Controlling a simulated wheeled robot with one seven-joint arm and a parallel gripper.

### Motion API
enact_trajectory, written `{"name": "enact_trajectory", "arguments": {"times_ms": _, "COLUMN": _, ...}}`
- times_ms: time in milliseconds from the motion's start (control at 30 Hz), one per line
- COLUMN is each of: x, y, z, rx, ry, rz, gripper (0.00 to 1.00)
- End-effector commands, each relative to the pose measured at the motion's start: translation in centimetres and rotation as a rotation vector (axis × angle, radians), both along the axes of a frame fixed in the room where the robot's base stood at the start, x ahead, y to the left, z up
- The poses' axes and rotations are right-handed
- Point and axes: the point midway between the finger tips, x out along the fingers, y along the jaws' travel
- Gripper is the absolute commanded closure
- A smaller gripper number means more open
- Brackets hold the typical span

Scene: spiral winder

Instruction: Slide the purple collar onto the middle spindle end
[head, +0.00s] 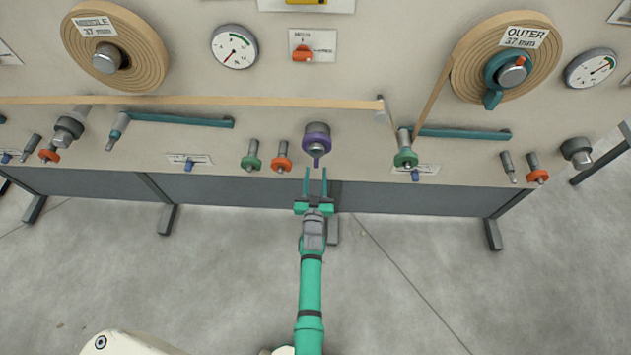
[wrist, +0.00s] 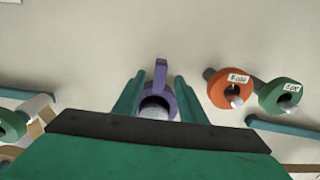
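The purple collar (head: 316,142) hangs around a grey peg in the middle of the panel, its short lever pointing down. It also shows in the wrist view (wrist: 157,98), where the lever points up. My gripper (head: 315,171) is open and empty, its two teal fingers apart. In the wrist view the fingers flank the collar, with gaps on both sides. In the head view their tips are close to the lever's end; the exact depth is unclear. The middle spindle end (head: 107,59) is a bare metal hub in the reel labelled MIDDLE (head: 143,47) at upper left.
The OUTER reel (head: 548,45) at upper right has a teal lever collar (head: 493,98) on its spindle. Green (head: 251,162) and orange (head: 282,163) rings hang left of the purple collar; another green ring (head: 405,158) hangs right. A tan strip (head: 230,101) crosses above. The floor in front is clear.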

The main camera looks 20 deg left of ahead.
Motion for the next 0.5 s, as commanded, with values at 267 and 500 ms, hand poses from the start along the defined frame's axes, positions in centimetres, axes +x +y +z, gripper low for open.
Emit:
{"name": "enact_trajectory", "arguments": {"times_ms": 267, "x": 2.8, "y": 0.8, "z": 0.0, "rx": -0.001, "ry": 0.0, "rz": 0.001, "gripper": 0.62}}
{"name": "enact_trajectory", "arguments": {"times_ms": 500, "x": 4.6, "y": 1.3, "z": 0.0, "rx": -0.001, "ry": 0.0, "rz": 0.0, "gripper": 0.62}}
